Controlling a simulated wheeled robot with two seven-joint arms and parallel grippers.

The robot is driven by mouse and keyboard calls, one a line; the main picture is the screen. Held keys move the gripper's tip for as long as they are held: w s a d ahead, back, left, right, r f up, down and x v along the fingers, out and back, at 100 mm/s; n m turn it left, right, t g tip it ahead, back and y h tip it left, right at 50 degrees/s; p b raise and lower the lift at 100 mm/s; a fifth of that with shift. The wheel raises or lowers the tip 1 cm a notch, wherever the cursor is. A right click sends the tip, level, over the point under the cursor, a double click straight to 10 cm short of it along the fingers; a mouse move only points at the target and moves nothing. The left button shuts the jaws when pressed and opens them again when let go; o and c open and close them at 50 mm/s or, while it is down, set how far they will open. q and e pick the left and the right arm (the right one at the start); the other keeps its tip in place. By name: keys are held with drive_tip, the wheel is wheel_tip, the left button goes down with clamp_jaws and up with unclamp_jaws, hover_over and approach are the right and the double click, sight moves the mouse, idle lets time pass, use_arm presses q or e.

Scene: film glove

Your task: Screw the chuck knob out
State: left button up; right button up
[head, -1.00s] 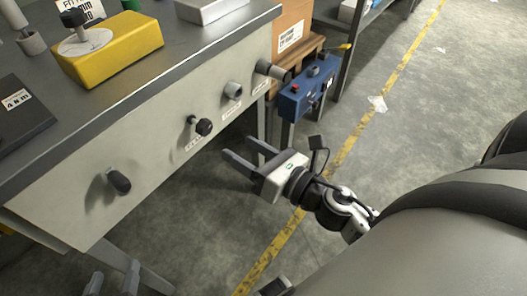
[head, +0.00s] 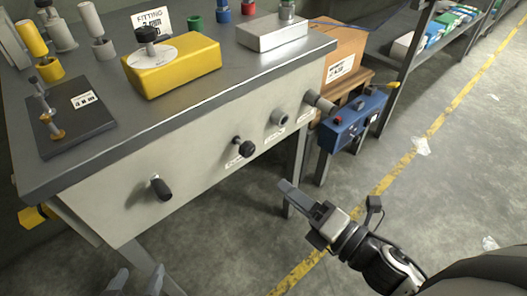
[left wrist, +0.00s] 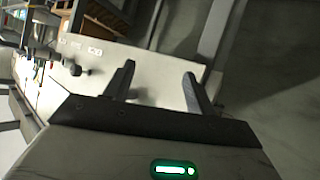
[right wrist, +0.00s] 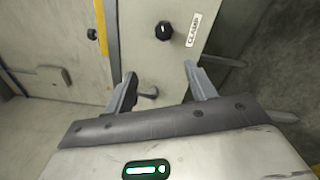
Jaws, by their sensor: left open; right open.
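On the bench's pale front panel (head: 215,165) sit a black star-shaped knob (head: 243,146) and, further left, a black elongated knob (head: 161,188). I cannot tell by label which is the chuck knob. In the right wrist view a black knob (right wrist: 163,31) sits beside a "CLAMP" label, ahead of my fingers. The star knob also shows in the left wrist view (left wrist: 77,70). My left gripper (head: 137,280) is open and empty, low in front of the panel's left part. My right gripper (head: 288,190) is open and empty, right of and below the star knob, apart from it.
A grey socket (head: 279,117) and a grey cylinder (head: 320,102) stick out further right. A blue control box (head: 355,122) stands beside the bench. A yellow block (head: 172,65) and a dark plate (head: 75,125) lie on top. Open floor lies right of the bench.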

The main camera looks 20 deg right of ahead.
sight(250, 153)
drive_tip(key=w+a+m+p, duration=0.1)
drive_tip(key=w+m+p, duration=0.1)
drive_tip(key=w+m, duration=0.3)
drive_tip(key=w+a+m+p, duration=0.1)
drive_tip(key=w+m, duration=0.3)
drive_tip(key=m, duration=0.9)
drive_tip(key=w+a+m+h+p, duration=0.1)
drive_tip(key=w+a+m+p, duration=0.1)
drive_tip(key=w+m, duration=0.3)
drive_tip(key=shift+w+f+m+p, duration=0.2)
drive_tip(key=shift+m+p, duration=0.15)
drive_tip(key=shift+m, duration=0.8)
drive_tip(key=shift+w+f+m+p, duration=0.15)
drive_tip(key=shift+m+p, duration=0.2)
drive_tip(key=shift+m, duration=0.8)
use_arm(q)
drive_tip(key=shift+s+a+r+g+y, duration=0.2)
drive_tip(key=shift+r+g, duration=0.1)
drive_tip(key=shift+r, duration=0.35)
drive_tip(key=shift+s+a+r+g+y, duration=0.1)
drive_tip(key=shift+a+r+g, duration=0.15)
drive_tip(key=shift+r, duration=0.35)
use_arm(e)
drive_tip(key=shift+r, duration=0.1)
drive_tip(key=c, duration=1)
